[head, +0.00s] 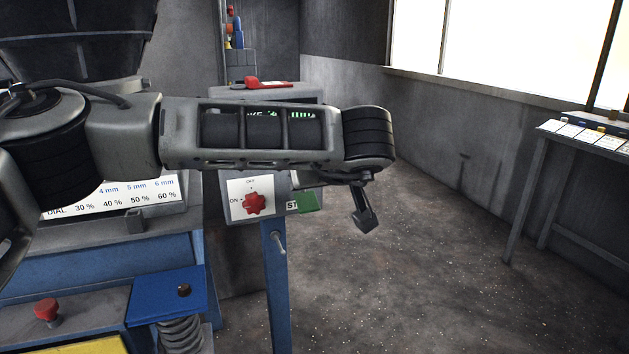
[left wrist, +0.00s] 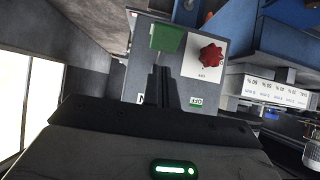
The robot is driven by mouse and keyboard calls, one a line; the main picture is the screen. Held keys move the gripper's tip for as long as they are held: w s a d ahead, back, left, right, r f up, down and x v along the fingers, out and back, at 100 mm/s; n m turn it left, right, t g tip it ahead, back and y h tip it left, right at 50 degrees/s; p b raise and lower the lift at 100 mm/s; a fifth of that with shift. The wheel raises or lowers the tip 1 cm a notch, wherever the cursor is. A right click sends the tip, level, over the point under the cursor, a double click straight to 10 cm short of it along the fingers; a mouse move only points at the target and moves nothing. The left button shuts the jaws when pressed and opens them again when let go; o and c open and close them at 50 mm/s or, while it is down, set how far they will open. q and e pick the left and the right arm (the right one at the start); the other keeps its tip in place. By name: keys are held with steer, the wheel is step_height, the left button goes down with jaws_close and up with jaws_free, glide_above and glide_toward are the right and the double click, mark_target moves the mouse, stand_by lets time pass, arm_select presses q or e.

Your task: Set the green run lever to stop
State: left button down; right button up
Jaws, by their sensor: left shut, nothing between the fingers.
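The green lever (head: 307,202) shows at the right end of a grey control box, just right of a red star-shaped knob. Lettering that starts with "ST" is partly visible beside it. In the left wrist view the green lever end (left wrist: 167,38) is at the top, beyond my fingertips. My left gripper (head: 365,218) is shut and empty, hanging to the right of the lever in the head view. Its dark fingers (left wrist: 162,80) point toward the lever in the left wrist view; I cannot tell whether they touch it. My forearm hides part of the box. My right gripper is not in view.
The red knob (head: 254,204) sits on a white plate, and shows in the left wrist view (left wrist: 210,54). A blue post (head: 275,300) stands below the box. A blue block (head: 168,294) on a spring is at lower left. Open floor lies to the right, before a side table (head: 590,137).

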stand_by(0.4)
arm_select(q)
steer(key=f+v, duration=0.1)
steer(key=v, duration=1.2)
steer(key=shift+s+d, duration=0.2)
steer(key=shift+s, duration=0.25)
steer(key=shift+f, duration=0.1)
